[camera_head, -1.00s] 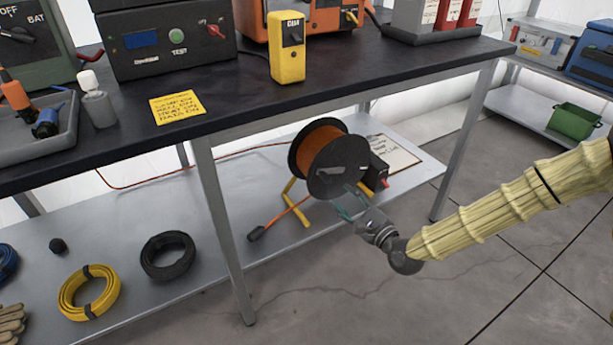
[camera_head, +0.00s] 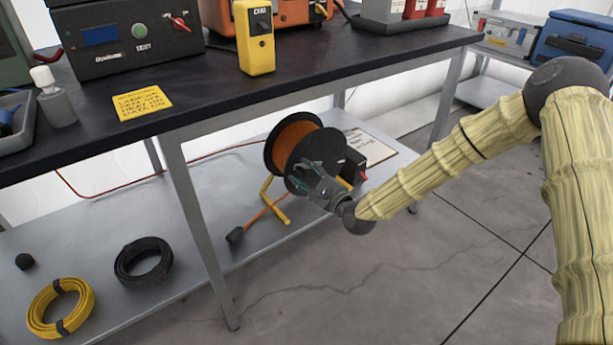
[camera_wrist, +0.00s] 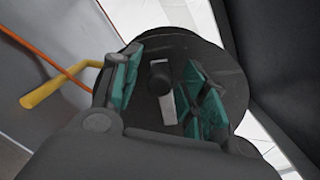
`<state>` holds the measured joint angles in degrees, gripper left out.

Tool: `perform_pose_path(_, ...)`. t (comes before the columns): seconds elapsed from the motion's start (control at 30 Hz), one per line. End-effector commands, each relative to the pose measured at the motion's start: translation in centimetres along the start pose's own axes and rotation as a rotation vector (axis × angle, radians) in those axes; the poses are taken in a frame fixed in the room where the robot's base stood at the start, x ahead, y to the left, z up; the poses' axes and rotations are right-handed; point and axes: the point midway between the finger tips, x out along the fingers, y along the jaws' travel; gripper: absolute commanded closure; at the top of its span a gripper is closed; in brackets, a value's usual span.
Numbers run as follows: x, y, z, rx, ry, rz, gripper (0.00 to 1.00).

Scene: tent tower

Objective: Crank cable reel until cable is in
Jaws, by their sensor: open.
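The cable reel (camera_head: 281,139) stands on the lower shelf, with orange cable wound between black discs and a yellow stand. It also shows in the wrist view as a dark disc (camera_wrist: 185,52). A crank with a dark knob (camera_wrist: 158,77) and a light grey arm (camera_wrist: 168,106) is on the disc's face. My gripper (camera_head: 305,178) is in front of the reel's near disc. In the wrist view my gripper (camera_wrist: 160,88) is open, its two teal fingers on either side of the knob. I cannot tell whether either finger touches it. Orange cable (camera_head: 262,209) runs out to a dark plug (camera_head: 235,236).
The table leg (camera_head: 200,230) stands left of the reel, and the dark tabletop (camera_head: 330,75) is above it. A black coil (camera_head: 143,262) and a yellow coil (camera_head: 60,308) lie on the shelf. A clipboard (camera_head: 372,148) lies behind the reel. Floor to the right is clear.

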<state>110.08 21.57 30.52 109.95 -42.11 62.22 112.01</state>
Motion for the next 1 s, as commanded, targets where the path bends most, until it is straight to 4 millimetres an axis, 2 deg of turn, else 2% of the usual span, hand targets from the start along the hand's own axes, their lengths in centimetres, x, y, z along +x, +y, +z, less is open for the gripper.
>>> perform_pose_path(0.4, 0.62, 0.0, 0.02, 0.0, 0.0, 0.0, 0.56)
perform_pose_path(0.63, 0.59, -0.01, 0.0, 0.0, 0.0, 0.0, 0.98)
perform_pose_path(0.77, 0.58, -0.02, -0.01, 0.0, 0.001, 0.0, 1.0)
perform_pose_path(0.8, -0.08, -0.7, -0.64, 0.0, 0.002, -0.002, 1.0)
perform_pose_path(1.0, 0.32, -0.4, -0.26, 0.02, 0.005, -0.003, 1.0)
